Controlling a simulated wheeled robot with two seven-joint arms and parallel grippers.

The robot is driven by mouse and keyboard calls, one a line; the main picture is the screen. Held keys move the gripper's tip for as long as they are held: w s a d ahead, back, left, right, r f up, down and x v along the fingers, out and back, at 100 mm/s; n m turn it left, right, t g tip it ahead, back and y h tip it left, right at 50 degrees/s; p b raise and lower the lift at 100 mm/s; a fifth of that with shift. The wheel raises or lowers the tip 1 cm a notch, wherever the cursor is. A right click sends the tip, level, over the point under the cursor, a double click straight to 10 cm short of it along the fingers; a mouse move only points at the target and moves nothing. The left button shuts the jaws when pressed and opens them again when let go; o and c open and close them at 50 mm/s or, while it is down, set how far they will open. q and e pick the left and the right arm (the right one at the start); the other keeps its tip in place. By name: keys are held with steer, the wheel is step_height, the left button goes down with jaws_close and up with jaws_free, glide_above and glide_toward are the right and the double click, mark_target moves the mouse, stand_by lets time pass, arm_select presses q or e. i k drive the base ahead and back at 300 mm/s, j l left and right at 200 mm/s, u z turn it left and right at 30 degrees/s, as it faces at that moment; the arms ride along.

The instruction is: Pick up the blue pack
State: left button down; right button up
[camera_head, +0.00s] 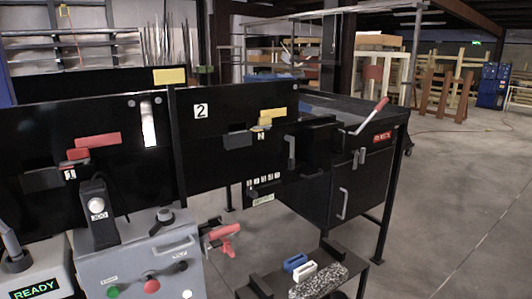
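A small blue pack (295,262) lies on a low dark stand (348,291) at the bottom, right of centre. A white pack (303,271) lies right beside it on the near side, and a black-and-white speckled block (318,282) lies to its right. I cannot tell whether the blue and white packs touch. Neither of my grippers shows in this view, and nothing is seen holding the blue pack.
A black panel (225,105) marked 2 stands behind, joined to a black cabinet (358,185) with a red-handled lever (372,116). A grey control box (140,270) with buttons and a red handle (224,232) stand left of the stand. The floor (450,200) on the right is clear.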

mark_target(303, 106)
steer(key=i+l, duration=0.2)
steer(key=l, duration=0.15)
steer(key=i+l, duration=0.25)
steer(key=i+l+u, duration=0.1)
steer(key=l, duration=0.3)
steer(key=i+l, duration=0.4)
steer(key=l, duration=0.25)
steer(key=i+l+u, duration=0.1)
steer(key=l, duration=0.2)
steer(key=i+l, duration=0.1)
steer(key=l, duration=0.25)
steer(key=i+l+u, duration=0.3)
steer(key=l, duration=0.5)
steer(key=l+u, duration=0.3)
steer(key=l, duration=0.45)
steer(key=l+u, duration=0.25)
steer(key=l, duration=0.6)
steer(key=l+u, duration=0.3)
steer(key=l, duration=0.55)
steer(key=k+l+u, duration=0.1)
steer(key=l+u, duration=0.2)
steer(key=l, duration=0.5)
steer(key=k+l+u, duration=0.1)
steer(key=l, duration=0.45)
steer(key=k+l, duration=0.1)
steer(key=l, duration=0.4)
steer(key=u, duration=0.05)
